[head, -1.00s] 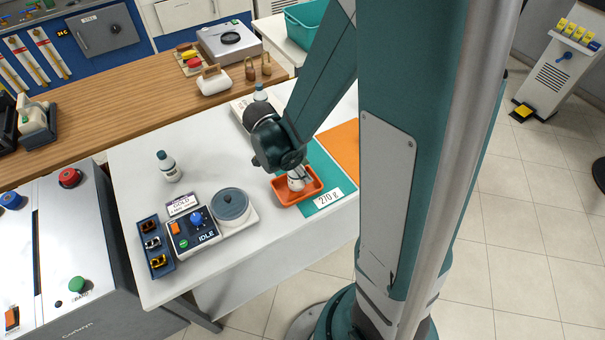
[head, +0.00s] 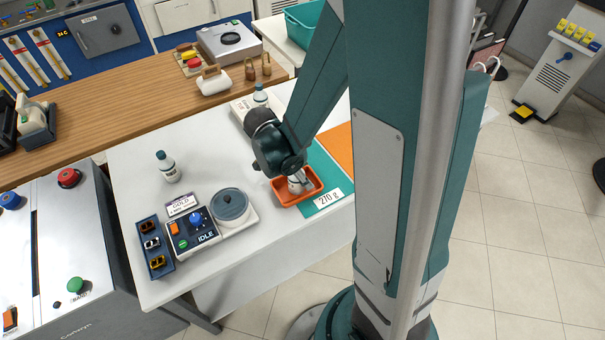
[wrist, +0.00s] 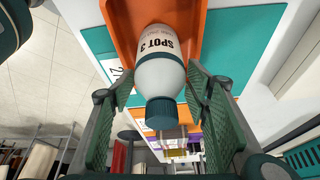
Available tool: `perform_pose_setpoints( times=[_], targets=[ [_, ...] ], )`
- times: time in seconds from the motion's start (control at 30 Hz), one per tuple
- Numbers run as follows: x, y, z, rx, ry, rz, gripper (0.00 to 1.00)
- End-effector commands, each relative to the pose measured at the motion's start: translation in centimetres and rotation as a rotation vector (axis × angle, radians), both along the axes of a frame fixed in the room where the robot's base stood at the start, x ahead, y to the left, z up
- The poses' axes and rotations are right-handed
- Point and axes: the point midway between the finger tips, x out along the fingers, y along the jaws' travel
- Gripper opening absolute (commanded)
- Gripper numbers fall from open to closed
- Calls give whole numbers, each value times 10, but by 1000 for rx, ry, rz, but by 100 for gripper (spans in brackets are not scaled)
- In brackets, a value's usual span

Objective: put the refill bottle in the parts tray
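A white bottle (wrist: 160,75) with a dark teal cap and a "SPOT 3" label is between the fingers of my gripper (wrist: 160,72). The fingertips appear to touch both sides of its body. Its cap faces the wrist camera and its base is in or just over the orange tray (wrist: 118,22). In the head view my gripper (head: 295,178) is low over this tray (head: 312,198), and the bottle is mostly hidden. Whether its base rests on the tray floor cannot be told.
Similar bottles stand at the table's left (head: 168,170) and back (head: 260,97). White table is clear between.

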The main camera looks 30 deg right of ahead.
Motion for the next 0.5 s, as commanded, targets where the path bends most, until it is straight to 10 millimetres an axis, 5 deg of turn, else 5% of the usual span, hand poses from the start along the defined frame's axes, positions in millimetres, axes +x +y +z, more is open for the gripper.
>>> perform_pose_setpoints(
  times=[0.5],
  targets=[
    [0,3,10,0,0,1,47]
  ],
)
